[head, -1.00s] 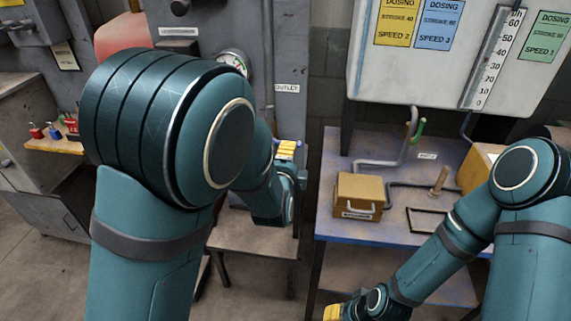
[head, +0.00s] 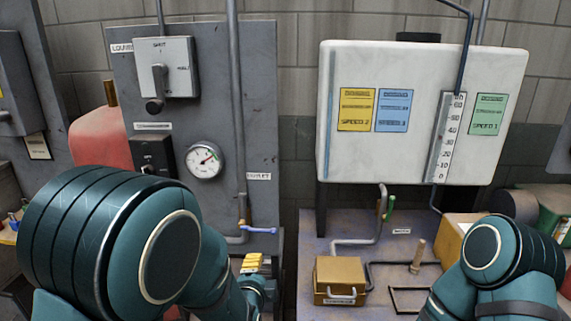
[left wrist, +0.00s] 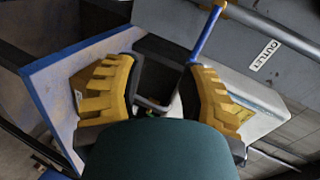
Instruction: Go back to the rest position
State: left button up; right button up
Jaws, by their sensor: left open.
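My left arm comes in at the lower left of the head view. Its gripper (head: 252,264) is below the blue-handled outlet valve (head: 258,230), and its yellow fingers show small and partly hidden by the arm. In the left wrist view my left gripper (left wrist: 160,92) has its two yellow fingers wide apart with nothing held.
A grey panel (head: 210,100) with a switch (head: 166,67) and gauge (head: 205,160) stands behind my left arm. A white dosing tank (head: 420,65) is above a worktable (head: 320,235). The table carries a brass-coloured box (head: 339,277) and a wooden peg (head: 418,255), near my right arm.

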pick_arm(q)
jog(key=s+a+f+n+g, duration=0.2)
jog(key=s+f+n+g, duration=0.25)
jog(key=f, duration=0.45)
jog(key=s+a+f+n+g, duration=0.25)
jog(key=s+f+n, duration=0.25)
jog(key=f, duration=0.4)
jog(key=s+d+f+n+g+h, duration=0.1)
jog(key=s+f+n+g, duration=0.1)
jog(key=s, duration=0.4)
jog(key=s+d+f+n+g+h, duration=0.1)
jog(key=s+f+n+g+h, duration=0.1)
jog(key=s+n, duration=0.4)
notch_tip(320, 180, down, 3)
jog(key=shift+s+d+r+n+g+h, duration=0.1)
jog(key=shift+s+d+n+g+h, duration=0.25)
jog(key=shift+g, duration=0.45)
